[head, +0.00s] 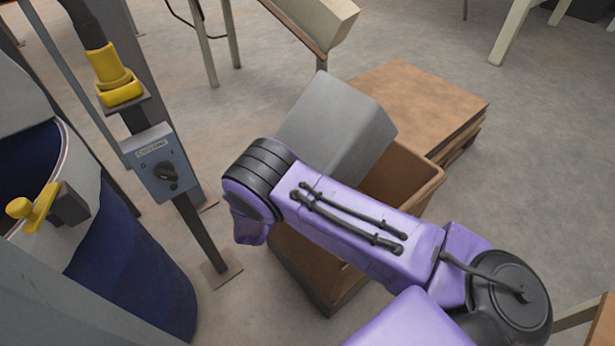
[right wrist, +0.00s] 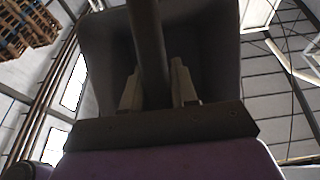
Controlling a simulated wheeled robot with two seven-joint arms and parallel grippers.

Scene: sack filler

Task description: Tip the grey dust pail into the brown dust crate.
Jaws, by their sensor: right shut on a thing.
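The grey dust pail (head: 340,125) is in the middle of the head view, strongly tilted, above the back part of the brown dust crate (head: 412,180). Its closed outer faces show there; its mouth and contents are hidden. My right gripper (right wrist: 158,85) is shut on the pail's dark bar handle (right wrist: 147,40) in the right wrist view, with the pail's body (right wrist: 205,45) behind it. In the head view my right arm hides this gripper and covers the crate's middle. I cannot see whether dust is falling or whether pail and crate touch. My left gripper is out of view.
A stack of brown boards (head: 420,100) lies behind the crate. A post with a grey switch box (head: 160,165) and a yellow fitting (head: 115,80) stands left of the crate. A blue drum (head: 130,260) stands at far left. Open floor (head: 440,40) lies behind.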

